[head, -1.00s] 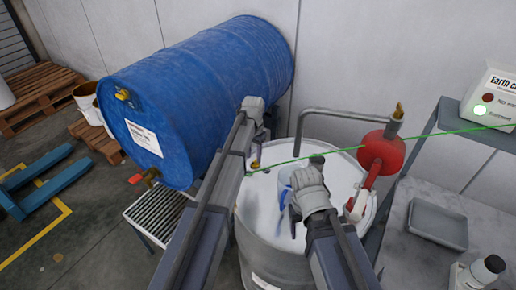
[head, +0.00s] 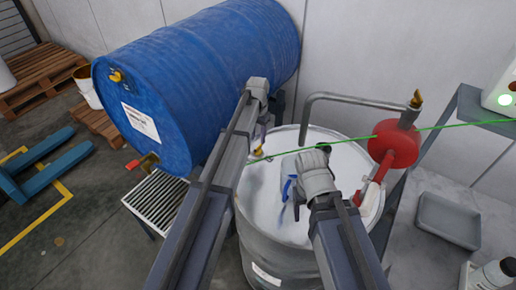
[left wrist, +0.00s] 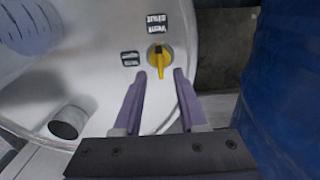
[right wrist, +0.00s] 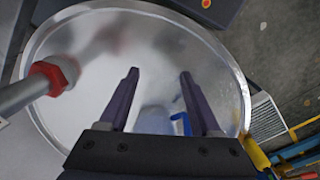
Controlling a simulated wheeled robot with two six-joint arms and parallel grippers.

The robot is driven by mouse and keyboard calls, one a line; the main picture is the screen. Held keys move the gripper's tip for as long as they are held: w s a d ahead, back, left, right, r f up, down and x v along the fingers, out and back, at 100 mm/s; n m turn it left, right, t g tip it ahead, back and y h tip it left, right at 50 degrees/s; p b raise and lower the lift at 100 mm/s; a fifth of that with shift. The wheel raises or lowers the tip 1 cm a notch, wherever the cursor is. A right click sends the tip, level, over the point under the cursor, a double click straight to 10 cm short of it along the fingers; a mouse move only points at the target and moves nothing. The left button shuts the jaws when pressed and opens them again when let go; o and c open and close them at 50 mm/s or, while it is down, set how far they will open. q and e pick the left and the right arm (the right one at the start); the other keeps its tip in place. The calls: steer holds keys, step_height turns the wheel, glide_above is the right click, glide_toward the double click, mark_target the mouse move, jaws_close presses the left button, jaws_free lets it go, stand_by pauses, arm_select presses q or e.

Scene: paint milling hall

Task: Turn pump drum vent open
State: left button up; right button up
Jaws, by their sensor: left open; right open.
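The pump drum (head: 285,235) stands upright with a pale lid and a red hand pump (head: 394,146). Its vent is a yellow knob (left wrist: 160,56) on the lid in the left wrist view, its pointer toward my left gripper. An upside-down "vent shut" label (left wrist: 157,22) and a smaller, unreadable label (left wrist: 130,58) sit beside it. My left gripper (left wrist: 160,72) is open, the pointer tip between its fingertips in the picture; I cannot tell whether they touch. In the head view its arm hides its fingers. My right gripper (right wrist: 158,75) is open and empty above the lid.
A clear jug with a blue handle (right wrist: 182,122) stands on the lid near my right gripper. A bent grey pipe (head: 345,98) arches over the lid. A blue drum (head: 205,85) lies on its side at left. A grey tray (head: 447,222) sits at right.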

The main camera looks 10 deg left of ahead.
mark_target(258, 147)
arm_select(q)
step_height(258, 147, down, 5)
steer(key=b, duration=0.3)
steer(key=shift+b, duration=0.4)
arm_select(e)
step_height(258, 147, down, 5)
steer(key=shift+r, duration=0.1)
arm_select(q)
steer(key=shift+r, duration=0.1)
jaws_close()
